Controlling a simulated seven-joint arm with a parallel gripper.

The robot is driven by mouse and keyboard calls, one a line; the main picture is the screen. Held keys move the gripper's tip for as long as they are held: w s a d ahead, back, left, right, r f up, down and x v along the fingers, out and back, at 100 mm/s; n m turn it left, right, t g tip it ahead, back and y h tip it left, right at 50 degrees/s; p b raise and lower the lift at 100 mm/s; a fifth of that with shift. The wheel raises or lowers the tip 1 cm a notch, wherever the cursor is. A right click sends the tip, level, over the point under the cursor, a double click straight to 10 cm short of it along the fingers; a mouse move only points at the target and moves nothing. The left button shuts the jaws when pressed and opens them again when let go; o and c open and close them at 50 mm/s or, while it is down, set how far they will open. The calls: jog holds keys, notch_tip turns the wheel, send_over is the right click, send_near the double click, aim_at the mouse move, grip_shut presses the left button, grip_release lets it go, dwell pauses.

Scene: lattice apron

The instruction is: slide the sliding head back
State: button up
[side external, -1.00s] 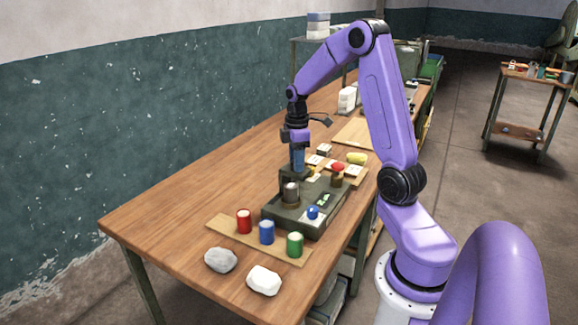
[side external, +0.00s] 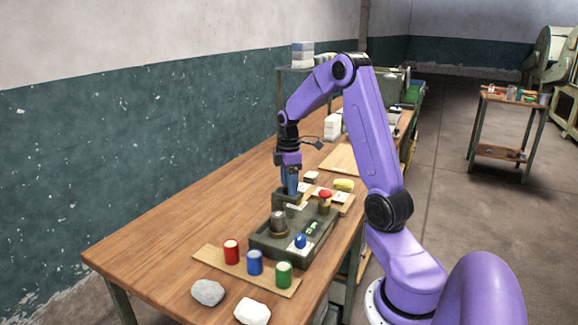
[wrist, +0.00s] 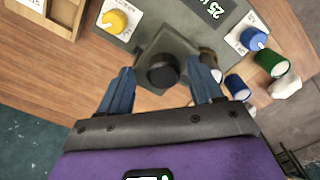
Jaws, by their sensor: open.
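A grey-green machine (side external: 270,247) stands on the wooden table. At its far left end is a raised dark block, which looks like the sliding head; its top shows in the wrist view (wrist: 180,45) with a round black knob (wrist: 163,70). My gripper (side external: 290,192) points down over this block. In the wrist view its two blue fingers (wrist: 161,72) are open, one on each side of the knob, with gaps showing. I cannot tell how far the fingertips are above the block. The fingers partly hide the block in the side view.
Red (side external: 231,252), blue (side external: 254,263) and green (side external: 283,275) cylinders stand on a board in front. The table left of the machine is clear.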

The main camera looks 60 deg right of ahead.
notch_tip(320, 180, up, 17)
dwell(0.4)
dwell(0.5)
jog(key=s+a+f+n, duration=0.1)
jog(key=s+a+f, duration=0.15)
jog(key=a, duration=0.95)
jog(key=s+a+f+n, duration=0.1)
jog(key=s+a+f, duration=0.15)
jog(key=a, duration=0.95)
jog(key=s+a+f, duration=0.3)
jog(key=s+a, duration=0.1)
jog(key=s, duration=0.5)
jog(key=s+a+f+n, duration=0.1)
jog(key=s+a+f, duration=0.3)
jog(key=s, duration=0.5)
jog(key=shift+s+a+f+n, duration=0.2)
jog(key=shift+a+f+n, duration=0.1)
jog(key=shift+a, duration=0.1)
